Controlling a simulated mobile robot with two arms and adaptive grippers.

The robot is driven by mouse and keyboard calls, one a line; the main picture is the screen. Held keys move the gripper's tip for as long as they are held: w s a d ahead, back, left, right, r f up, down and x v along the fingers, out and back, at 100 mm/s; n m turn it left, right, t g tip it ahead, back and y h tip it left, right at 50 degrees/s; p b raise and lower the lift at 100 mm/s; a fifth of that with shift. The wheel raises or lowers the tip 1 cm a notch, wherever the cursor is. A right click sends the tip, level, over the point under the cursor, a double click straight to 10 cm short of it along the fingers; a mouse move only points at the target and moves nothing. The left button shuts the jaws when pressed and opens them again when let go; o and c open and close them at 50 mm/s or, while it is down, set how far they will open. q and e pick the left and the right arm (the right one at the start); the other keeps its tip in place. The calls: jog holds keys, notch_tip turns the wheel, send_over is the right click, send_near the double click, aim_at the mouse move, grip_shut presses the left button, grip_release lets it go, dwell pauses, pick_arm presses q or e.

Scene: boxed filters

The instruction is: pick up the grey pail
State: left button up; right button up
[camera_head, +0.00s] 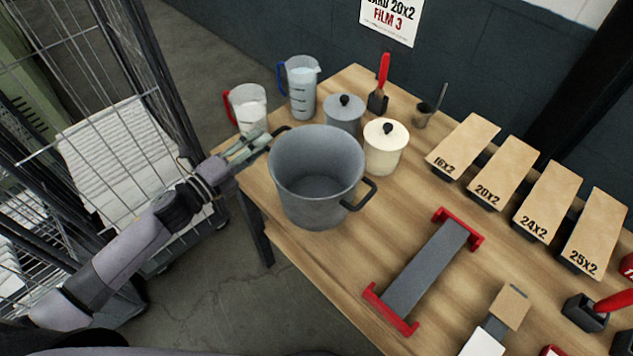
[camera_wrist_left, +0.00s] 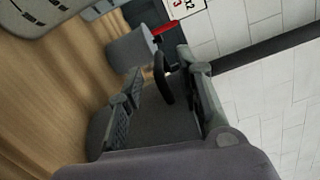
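The grey pail (camera_head: 315,190) stands upright on the near left part of the wooden table. It is open and empty, with a black loop handle on each side. My left gripper (camera_head: 258,146) is at its left handle, level with the rim. In the left wrist view, the two fingers (camera_wrist_left: 166,100) are spread apart, with a black handle loop (camera_wrist_left: 163,76) between them. I see no clear contact between fingers and handle. A grey cylinder (camera_wrist_left: 130,50) lies beyond the handle; I cannot tell if it is the pail. My right gripper is in neither view.
Two jugs (camera_head: 302,88) (camera_head: 248,108), a grey lidded pot (camera_head: 343,112) and a cream lidded pot (camera_head: 384,148) stand close behind the pail. A red-ended tray (camera_head: 428,268) lies to its right. A wire cage trolley (camera_head: 100,130) stands left of the table.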

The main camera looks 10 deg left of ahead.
aim_at(284, 127)
pick_arm(q)
jog(key=p+x, duration=0.2)
jog(key=x, duration=0.2)
jog(key=shift+w+d, duration=0.1)
jog(key=shift+w+d+f, duration=0.1)
jog(key=shift+w+d, duration=0.25)
jog(key=shift+w, duration=0.05)
jog(key=shift+a, duration=0.1)
jog(key=shift+c, duration=0.6)
jog(key=shift+c, duration=1.2)
grip_shut()
